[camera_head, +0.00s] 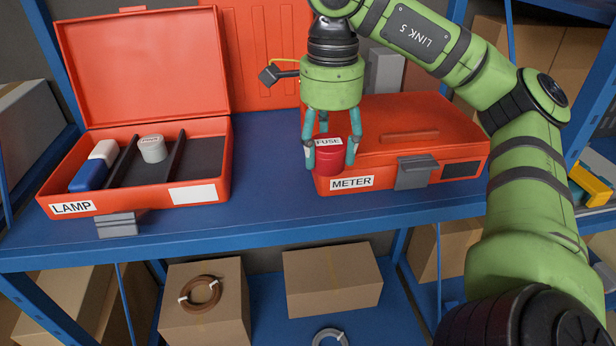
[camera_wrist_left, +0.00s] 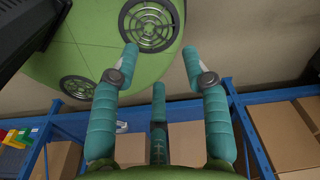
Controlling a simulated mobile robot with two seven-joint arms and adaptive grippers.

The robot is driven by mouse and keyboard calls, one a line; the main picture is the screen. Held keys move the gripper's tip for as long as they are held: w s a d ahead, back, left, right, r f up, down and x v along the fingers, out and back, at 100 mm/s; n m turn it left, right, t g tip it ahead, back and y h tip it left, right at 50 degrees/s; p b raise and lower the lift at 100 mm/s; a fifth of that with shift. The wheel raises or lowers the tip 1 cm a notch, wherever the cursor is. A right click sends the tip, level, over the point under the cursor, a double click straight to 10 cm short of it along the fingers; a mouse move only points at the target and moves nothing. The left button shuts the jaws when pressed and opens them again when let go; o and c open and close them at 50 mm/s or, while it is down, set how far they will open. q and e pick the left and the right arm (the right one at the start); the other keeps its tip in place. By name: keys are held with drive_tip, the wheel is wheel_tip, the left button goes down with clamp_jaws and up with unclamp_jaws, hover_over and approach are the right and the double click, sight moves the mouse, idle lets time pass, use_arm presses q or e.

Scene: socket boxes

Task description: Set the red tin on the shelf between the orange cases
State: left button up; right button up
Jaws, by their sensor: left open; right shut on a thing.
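The red tin (camera_head: 328,160), with a white FUSE label, is upright in the fingers of my right gripper (camera_head: 330,163), which is shut on it. In the head view the tin overlaps the left front corner of the closed orange METER case (camera_head: 418,148); I cannot tell whether they touch. The open orange LAMP case (camera_head: 208,192) stands to the left, its lid up. Both cases are on the blue shelf (camera_head: 268,170), with bare shelf between them. My left gripper (camera_wrist_left: 160,62) is open and empty in the left wrist view; it is not in the head view.
The LAMP case holds a blue-and-white block (camera_head: 90,174) and a grey cylinder (camera_head: 152,149). An orange panel (camera_head: 262,50) stands behind the gap. Cardboard boxes (camera_head: 332,282) sit on the level below. A yellow item (camera_head: 590,183) is at the right.

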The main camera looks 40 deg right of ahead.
drive_tip(key=shift+w+a+f+b, duration=0.2)
drive_tip(key=shift+w+f+b, duration=0.15)
drive_tip(key=shift+w+f, duration=0.3)
drive_tip(key=w+a+f, duration=0.1)
drive_tip(key=w, duration=0.2)
drive_tip(key=w+f, duration=0.2)
drive_tip(key=w, duration=0.1)
drive_tip(key=w+a+f+p, duration=0.1)
drive_tip(key=w, duration=0.3)
drive_tip(key=shift+a+f, duration=0.35)
drive_tip(key=shift+f, duration=0.05)
drive_tip(key=shift+w+f, duration=0.2)
drive_tip(key=shift+w, duration=0.05)
drive_tip(key=f+p, duration=0.1)
drive_tip(key=f, duration=0.1)
drive_tip(key=f+p, duration=0.1)
drive_tip(key=shift+w+f, duration=0.2)
drive_tip(key=shift+f, duration=0.7)
drive_tip(key=o, duration=1.3)
use_arm(q)
drive_tip(key=w, duration=0.1)
drive_tip(key=w+a+r, duration=0.1)
drive_tip(key=w, duration=0.1)
drive_tip(key=shift+a+r, duration=0.2)
drive_tip(key=shift+a, duration=0.05)
